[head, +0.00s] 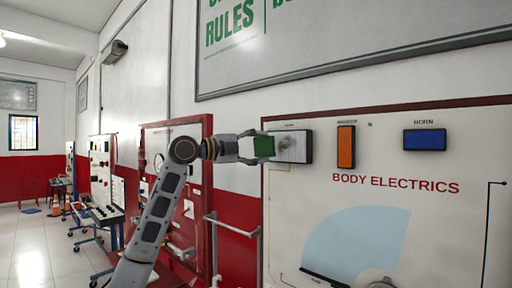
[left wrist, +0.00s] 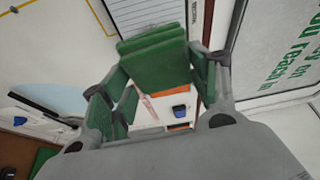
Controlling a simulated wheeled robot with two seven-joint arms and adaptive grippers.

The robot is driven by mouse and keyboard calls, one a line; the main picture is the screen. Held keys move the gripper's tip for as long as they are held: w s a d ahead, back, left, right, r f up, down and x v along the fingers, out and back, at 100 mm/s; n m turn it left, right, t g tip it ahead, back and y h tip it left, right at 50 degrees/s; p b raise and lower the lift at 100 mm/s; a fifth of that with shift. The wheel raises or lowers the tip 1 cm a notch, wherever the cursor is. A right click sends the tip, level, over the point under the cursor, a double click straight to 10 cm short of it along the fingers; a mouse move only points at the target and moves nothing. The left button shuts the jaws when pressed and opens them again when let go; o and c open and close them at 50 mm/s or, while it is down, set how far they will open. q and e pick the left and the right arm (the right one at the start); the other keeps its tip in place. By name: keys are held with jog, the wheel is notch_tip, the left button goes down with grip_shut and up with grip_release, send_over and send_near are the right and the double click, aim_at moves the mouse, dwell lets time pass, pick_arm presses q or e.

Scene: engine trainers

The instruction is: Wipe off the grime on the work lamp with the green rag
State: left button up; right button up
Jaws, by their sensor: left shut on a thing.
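The work lamp (head: 294,147) is a pale rectangular lamp with a dark housing, at the upper left of the body electrics board. A greyish smudge of grime shows on its face. My left gripper (head: 257,147) is shut on the green rag (head: 265,146), just left of the lamp. In the left wrist view the folded rag (left wrist: 158,65) sits between the fingers, in front of the lamp's ribbed face (left wrist: 145,12). I cannot tell whether the rag touches the lamp. My right gripper is not in view.
The board (head: 440,225) also carries an orange lamp (head: 346,147) and a blue lamp (head: 424,139), right of the work lamp. A red-framed trainer panel (head: 207,200) stands behind my left arm. More trainers and open floor (head: 30,250) lie at the far left.

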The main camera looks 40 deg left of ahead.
pick_arm(q)
jog(key=shift+w+d+r+p, duration=0.1)
jog(key=shift+w+d+p, duration=0.1)
jog(key=shift+w+p, duration=0.95)
jog(key=shift+w, duration=1.2)
jog(key=shift+w+p, duration=0.3)
jog(key=shift+w, duration=0.15)
jog(key=shift+w+d+p, duration=0.1)
jog(key=shift+w+p, duration=0.45)
jog(key=shift+w, duration=0.3)
jog(key=shift+d, duration=0.1)
jog(key=shift+s+d, duration=0.1)
jog(key=shift+d, duration=0.75)
jog(key=shift+s+d, duration=0.15)
jog(key=shift+d, duration=0.95)
